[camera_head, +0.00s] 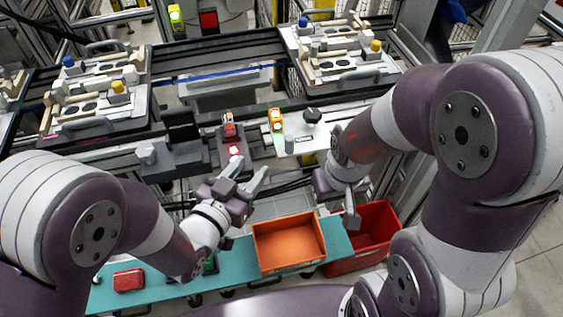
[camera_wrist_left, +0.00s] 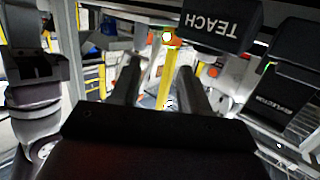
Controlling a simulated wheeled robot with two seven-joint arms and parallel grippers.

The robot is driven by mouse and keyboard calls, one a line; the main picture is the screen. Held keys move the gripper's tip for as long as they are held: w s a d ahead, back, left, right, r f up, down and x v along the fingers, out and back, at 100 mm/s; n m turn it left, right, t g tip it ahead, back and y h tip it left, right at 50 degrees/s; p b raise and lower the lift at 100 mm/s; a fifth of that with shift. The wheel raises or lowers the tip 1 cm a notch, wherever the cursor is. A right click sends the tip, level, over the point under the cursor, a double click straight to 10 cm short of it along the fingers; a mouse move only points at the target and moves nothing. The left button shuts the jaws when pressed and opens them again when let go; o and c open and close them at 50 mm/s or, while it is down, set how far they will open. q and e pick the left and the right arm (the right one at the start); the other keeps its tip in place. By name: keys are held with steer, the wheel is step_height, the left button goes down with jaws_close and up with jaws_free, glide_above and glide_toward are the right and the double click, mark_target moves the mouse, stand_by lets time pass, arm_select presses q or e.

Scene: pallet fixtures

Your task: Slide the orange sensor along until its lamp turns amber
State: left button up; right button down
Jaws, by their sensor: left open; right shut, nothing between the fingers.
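The orange sensor (camera_head: 276,120) stands upright on a pale plate with a green strip, left of a black knob. It also shows in the left wrist view (camera_wrist_left: 174,43), with a bright lamp whose exact colour I cannot tell. My left gripper (camera_head: 246,172) is open and empty, in front of and lower in the picture than the sensor, apart from it. In the left wrist view its two fingers (camera_wrist_left: 158,72) are spread, with the sensor beyond them. My right gripper (camera_head: 351,219) is shut and empty, hanging near the bins.
A dark TEACH box (camera_wrist_left: 222,24) stands beside the sensor; a REFLECTOR box (camera_wrist_left: 284,105) is further right. An orange bin (camera_head: 289,243) sits on the teal shelf (camera_head: 232,258), beside a red bin (camera_head: 374,222). Loaded pallets (camera_head: 345,75) stand behind on the rails.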

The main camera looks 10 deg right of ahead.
mark_target(287, 142)
arm_select(q)
steer(key=shift+m+h, duration=0.4)
steer(key=shift+h, duration=0.5)
steer(key=x, duration=0.4)
steer(key=s+d+x, duration=0.1)
steer(key=x, duration=0.3)
steer(key=d+x, duration=0.1)
steer(key=x, duration=0.3)
steer(key=shift+s+r, duration=0.1)
steer(key=shift+s, duration=0.25)
jaws_close()
